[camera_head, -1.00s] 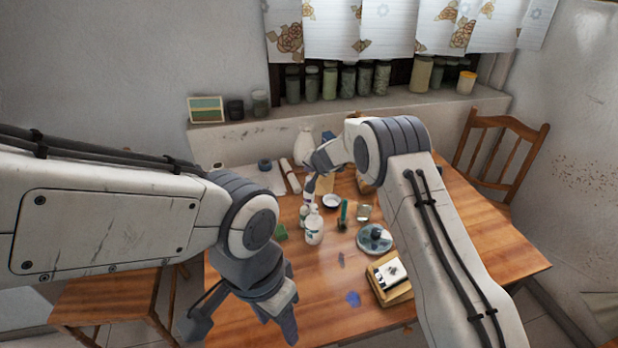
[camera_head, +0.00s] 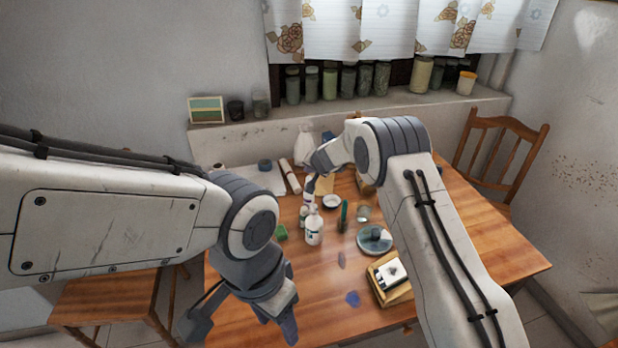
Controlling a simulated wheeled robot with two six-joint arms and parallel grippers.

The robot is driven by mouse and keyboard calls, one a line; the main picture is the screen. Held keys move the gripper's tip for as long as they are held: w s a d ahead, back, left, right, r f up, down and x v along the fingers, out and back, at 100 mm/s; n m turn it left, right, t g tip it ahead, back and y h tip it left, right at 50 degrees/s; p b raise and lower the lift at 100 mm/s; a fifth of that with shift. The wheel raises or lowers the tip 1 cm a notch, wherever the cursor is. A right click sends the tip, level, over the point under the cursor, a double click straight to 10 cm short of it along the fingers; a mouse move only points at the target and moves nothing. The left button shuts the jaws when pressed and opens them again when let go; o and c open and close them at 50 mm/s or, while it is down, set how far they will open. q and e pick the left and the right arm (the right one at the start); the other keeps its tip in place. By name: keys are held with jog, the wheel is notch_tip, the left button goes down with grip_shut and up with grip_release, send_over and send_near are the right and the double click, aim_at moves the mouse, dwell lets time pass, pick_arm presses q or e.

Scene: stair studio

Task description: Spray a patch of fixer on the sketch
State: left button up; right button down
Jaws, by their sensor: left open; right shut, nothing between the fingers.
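A white bottle (camera_head: 314,230) with a dark label stands upright left of the table's middle; which container is the fixer I cannot tell. A smaller bottle (camera_head: 304,214) stands just behind it, partly hidden. A pale sheet (camera_head: 266,181), perhaps the sketch, lies flat at the table's back left; its drawing is too small to make out. My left gripper (camera_head: 243,322) is open and empty at the table's front left, away from the bottles.
A rolled paper (camera_head: 290,176) lies beside the sheet. A white bowl (camera_head: 331,202), a glass (camera_head: 363,213), a round dish (camera_head: 374,239) and a wooden box (camera_head: 388,279) stand near the middle. A green block (camera_head: 281,232) lies left. The table's right side is clear.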

dwell(0.5)
jog(key=shift+f+b, duration=0.45)
jog(key=shift+b, duration=0.1)
jog(key=shift+f+b, duration=0.55)
jog(key=shift+b, duration=0.1)
dwell(0.5)
jog(key=shift+r, duration=0.15)
jog(key=shift+r+p, duration=0.85)
notch_tip(320, 180, up, 6)
jog(key=p, duration=0.5)
dwell(2.3)
